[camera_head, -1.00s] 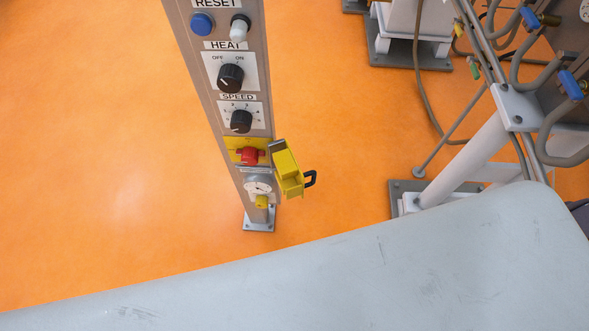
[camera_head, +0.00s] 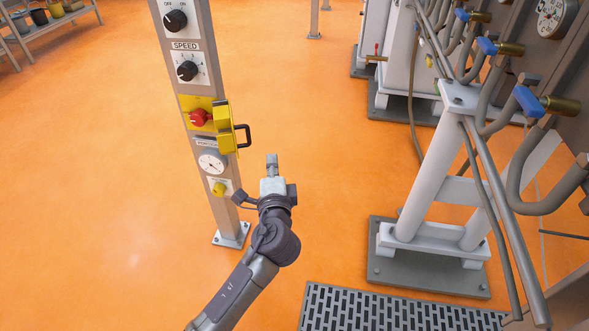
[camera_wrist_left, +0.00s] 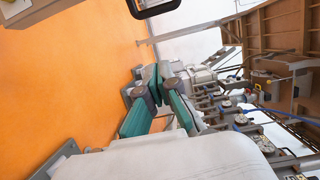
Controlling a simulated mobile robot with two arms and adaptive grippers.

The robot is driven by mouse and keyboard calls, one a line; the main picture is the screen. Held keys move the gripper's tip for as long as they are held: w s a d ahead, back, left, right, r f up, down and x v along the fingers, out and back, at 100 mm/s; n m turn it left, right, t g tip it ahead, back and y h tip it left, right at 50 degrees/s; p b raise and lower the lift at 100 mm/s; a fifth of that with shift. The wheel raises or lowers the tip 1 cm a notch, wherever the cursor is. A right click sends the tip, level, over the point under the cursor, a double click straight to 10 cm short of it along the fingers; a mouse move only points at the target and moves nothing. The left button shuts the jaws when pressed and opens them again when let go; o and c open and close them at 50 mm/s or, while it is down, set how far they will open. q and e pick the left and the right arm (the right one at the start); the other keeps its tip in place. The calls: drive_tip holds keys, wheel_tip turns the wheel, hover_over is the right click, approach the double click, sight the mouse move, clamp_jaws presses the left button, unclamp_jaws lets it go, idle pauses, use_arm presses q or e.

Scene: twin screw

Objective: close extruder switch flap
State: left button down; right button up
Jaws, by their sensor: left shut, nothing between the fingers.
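The yellow switch flap (camera_head: 224,126) stands open on the right side of the control post in the head view. Its black handle (camera_head: 243,136) sticks out to the right. The red switch knob (camera_head: 201,117) on its yellow plate is uncovered, left of the flap. My left gripper (camera_head: 272,160) is shut and empty, just right of and below the handle, apart from it in the picture. In the left wrist view the gripper's fingers (camera_wrist_left: 152,76) show with their teal pads, tips together. A dark piece at the top edge there is cut off. My right gripper is not in view.
The grey control post (camera_head: 187,75) carries a speed dial (camera_head: 187,71), a round gauge (camera_head: 211,162) and a yellow button (camera_head: 219,189). Machine legs and pipes (camera_head: 424,175) stand to the right. A floor grate (camera_head: 400,309) lies at the bottom. Orange floor left of the post is clear.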

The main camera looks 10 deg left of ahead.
sight(234, 129)
use_arm(q)
drive_tip(key=r+b+x, duration=0.1)
drive_tip(key=x, duration=0.9)
drive_tip(key=shift+s+a+r+p, duration=0.1)
drive_tip(key=shift+s+a+p, duration=0.05)
drive_tip(key=shift+s+a, duration=0.55)
drive_tip(key=shift+s+a+p, duration=0.15)
drive_tip(key=shift+s+a, duration=0.35)
drive_tip(key=shift+a, duration=0.3)
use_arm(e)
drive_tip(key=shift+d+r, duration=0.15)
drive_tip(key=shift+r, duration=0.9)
use_arm(q)
drive_tip(key=shift+a, duration=0.1)
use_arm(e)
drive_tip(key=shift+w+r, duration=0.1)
